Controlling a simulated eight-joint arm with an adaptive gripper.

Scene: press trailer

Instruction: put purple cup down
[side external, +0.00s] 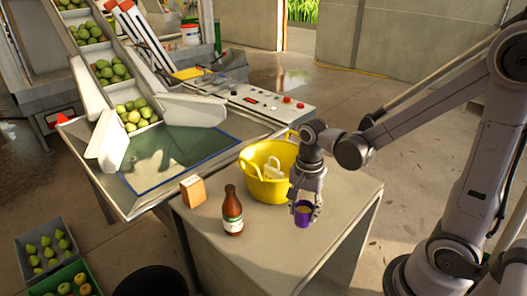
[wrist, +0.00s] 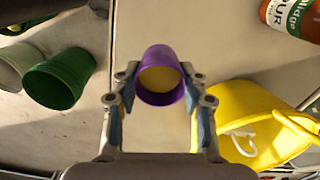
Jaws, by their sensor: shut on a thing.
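The purple cup (side external: 303,215) is between the fingers of my gripper (side external: 306,200), over the right part of the grey tabletop (side external: 262,248). In the wrist view, the purple cup (wrist: 160,58) shows between the two fingertips of my gripper (wrist: 158,90), with something yellow-orange inside its rim. My gripper is shut on the cup. The cup looks close to the tabletop, but I cannot tell whether its base touches it.
A yellow tub (side external: 262,186) stands just left of my gripper. A brown bottle (side external: 232,212) and a small tan box (side external: 192,191) stand further left. The wrist view shows a green cup (wrist: 58,80) and a pale cup (wrist: 16,62). The tabletop's front is clear.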

